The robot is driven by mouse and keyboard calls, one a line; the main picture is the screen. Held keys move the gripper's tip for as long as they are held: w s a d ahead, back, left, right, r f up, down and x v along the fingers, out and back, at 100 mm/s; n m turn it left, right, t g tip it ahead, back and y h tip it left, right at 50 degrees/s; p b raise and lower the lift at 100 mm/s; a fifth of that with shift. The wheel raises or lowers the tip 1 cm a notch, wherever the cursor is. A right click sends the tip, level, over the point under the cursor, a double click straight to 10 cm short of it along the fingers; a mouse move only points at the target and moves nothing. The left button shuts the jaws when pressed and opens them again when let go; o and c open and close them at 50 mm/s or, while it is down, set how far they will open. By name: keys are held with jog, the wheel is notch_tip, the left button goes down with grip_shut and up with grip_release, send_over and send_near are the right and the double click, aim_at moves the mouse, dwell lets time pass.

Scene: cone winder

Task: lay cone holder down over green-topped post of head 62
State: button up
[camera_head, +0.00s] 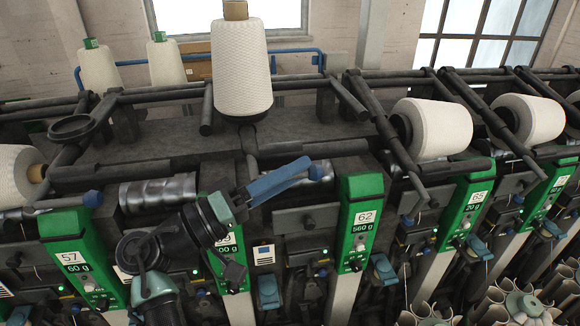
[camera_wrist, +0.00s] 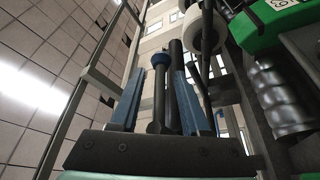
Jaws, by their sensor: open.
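The green-topped post of head 62 (camera_head: 360,225) stands right of centre, with a white label reading 62 and a display reading 560 g. My gripper (camera_head: 290,176) is left of this post, with its blue fingers pointing right and slightly up. A white cone (camera_head: 241,65) stands upright on a dark base behind. Which dark bars form head 62's cone holder is unclear.
Posts of heads 57 (camera_head: 78,250) and 65 (camera_head: 468,205) stand to either side. A white cone (camera_head: 440,127) lies tilted at the right. Dark rails and bars crowd the space behind my gripper. A grooved metal drum (camera_head: 158,193) is at the left.

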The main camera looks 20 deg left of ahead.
grip_shut()
jog(key=shift+d+f, duration=0.1)
jog(key=shift+d, duration=0.05)
dwell(1.3)
